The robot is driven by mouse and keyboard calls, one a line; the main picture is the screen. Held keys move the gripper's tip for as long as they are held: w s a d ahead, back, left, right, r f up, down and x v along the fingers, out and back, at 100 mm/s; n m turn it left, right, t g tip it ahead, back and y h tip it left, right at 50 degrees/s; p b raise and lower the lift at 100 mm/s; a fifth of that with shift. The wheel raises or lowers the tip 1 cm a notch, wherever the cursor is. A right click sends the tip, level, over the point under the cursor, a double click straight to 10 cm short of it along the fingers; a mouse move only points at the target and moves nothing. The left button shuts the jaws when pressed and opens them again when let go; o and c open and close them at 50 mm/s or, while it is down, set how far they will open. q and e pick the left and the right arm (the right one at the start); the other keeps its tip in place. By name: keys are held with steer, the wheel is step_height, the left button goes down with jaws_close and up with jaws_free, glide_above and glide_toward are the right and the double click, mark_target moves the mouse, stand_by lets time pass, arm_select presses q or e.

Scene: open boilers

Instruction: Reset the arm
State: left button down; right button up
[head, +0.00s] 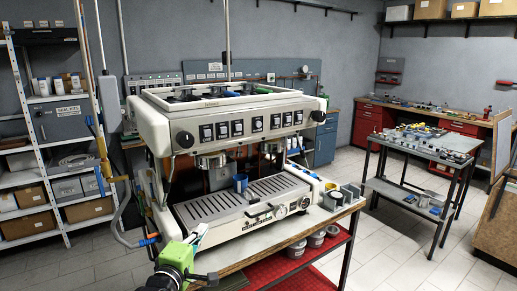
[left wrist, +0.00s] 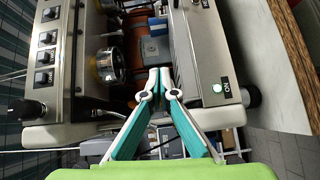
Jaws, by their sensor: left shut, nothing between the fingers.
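My left gripper (head: 199,232), with a green body and white-and-teal fingers, is at the lower left of the head view, in front of the left end of the espresso machine (head: 240,128). In the left wrist view its fingers (left wrist: 160,74) meet at their tips, shut and empty. I cannot tell whether the fingertips touch the machine. My right gripper is in neither view.
The machine stands on a workbench with a red lower shelf (head: 300,268). White shelving (head: 50,190) stands at left. A parts cart (head: 418,150) is at right, with free floor (head: 385,245) between.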

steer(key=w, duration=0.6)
arm_select(q)
steer(key=s+f+m+g+y, duration=0.1)
steer(key=s+f+m+g, duration=0.7)
steer(key=s+f, duration=1)
steer(key=s+a+f+m+g+y, duration=0.1)
steer(key=s+f+m+g, duration=0.15)
steer(key=s, duration=0.55)
steer(key=s+a+f+m+g+y, duration=0.1)
steer(key=s+a+m, duration=0.15)
steer(key=s, duration=0.65)
steer(key=s+a+f+m+g, duration=0.15)
steer(key=s+m, duration=0.25)
steer(key=s, duration=0.4)
step_height(320, 180, down, 30)
steer(key=s+g+b, duration=0.2)
steer(key=b, duration=0.1)
steer(key=s+a+f+g+b, duration=0.1)
steer(key=s+a+f+b, duration=0.1)
steer(key=s+f, duration=1.5)
steer(key=shift+f+y+b, duration=0.3)
steer(key=shift+f+b, duration=0.05)
steer(key=shift+f, duration=0.45)
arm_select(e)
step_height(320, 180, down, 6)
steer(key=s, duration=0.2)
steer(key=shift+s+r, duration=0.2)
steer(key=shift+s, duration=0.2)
